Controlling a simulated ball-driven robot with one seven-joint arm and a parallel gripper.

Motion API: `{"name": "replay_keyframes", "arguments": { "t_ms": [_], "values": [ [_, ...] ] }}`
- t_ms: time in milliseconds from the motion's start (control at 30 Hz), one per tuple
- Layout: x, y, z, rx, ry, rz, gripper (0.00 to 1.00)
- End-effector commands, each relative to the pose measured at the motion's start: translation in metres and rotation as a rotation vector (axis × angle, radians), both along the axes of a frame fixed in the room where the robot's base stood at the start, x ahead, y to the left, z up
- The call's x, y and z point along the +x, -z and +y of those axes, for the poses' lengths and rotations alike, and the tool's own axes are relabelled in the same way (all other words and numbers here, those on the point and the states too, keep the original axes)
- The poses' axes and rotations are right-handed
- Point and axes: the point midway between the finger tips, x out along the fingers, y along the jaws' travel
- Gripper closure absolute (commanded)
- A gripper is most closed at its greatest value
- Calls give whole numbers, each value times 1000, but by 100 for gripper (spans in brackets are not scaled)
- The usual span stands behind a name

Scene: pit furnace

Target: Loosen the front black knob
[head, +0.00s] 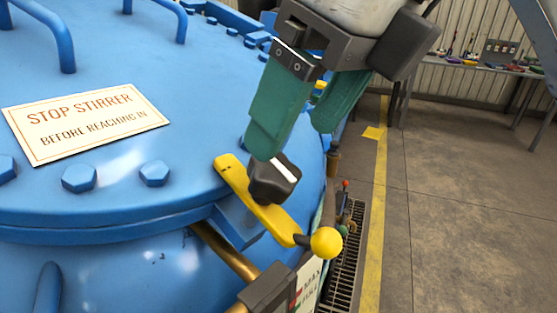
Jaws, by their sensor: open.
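A black knob (273,184) with a white stripe sits on a yellow clamp arm (236,186) at the rim of the blue vessel lid. The arm ends in a yellow ball (326,242) at its lower right. My gripper (296,140) comes down from the top, its two green fingers apart. The left fingertip is just above the knob in the picture and may overlap its upper edge. The right fingertip is up and to the right of the knob. I cannot tell whether either finger touches it. Nothing shows between the fingers.
The blue lid (110,40) carries bolts, handles and a "STOP STIRRER" sign (88,122). A brass rod (225,255) and a dark block (268,288) are below the clamp. A floor grate (345,265) lies to the right, with open floor beyond and a workbench (480,66) behind.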

Motion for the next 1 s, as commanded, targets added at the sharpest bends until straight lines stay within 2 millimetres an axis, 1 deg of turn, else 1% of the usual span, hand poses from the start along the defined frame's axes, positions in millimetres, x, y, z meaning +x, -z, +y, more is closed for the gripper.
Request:
{"name": "replay_keyframes", "arguments": {
  "t_ms": [33, 200, 333, 500, 767, 867, 1000],
  "values": [
    [0, 9, 4, 1, -3, 3, 20],
    [5, 35, 15, 1, -3, 3, 20],
    [8, 49, 20, 2, -3, 2, 20],
    [9, 58, 24, 2, -2, -1, 20],
    [9, 59, 24, 2, -2, -1, 20],
    [9, 59, 24, 2, -2, -1, 27],
    [9, 58, 24, 2, -2, -1, 41]
  ]
}}
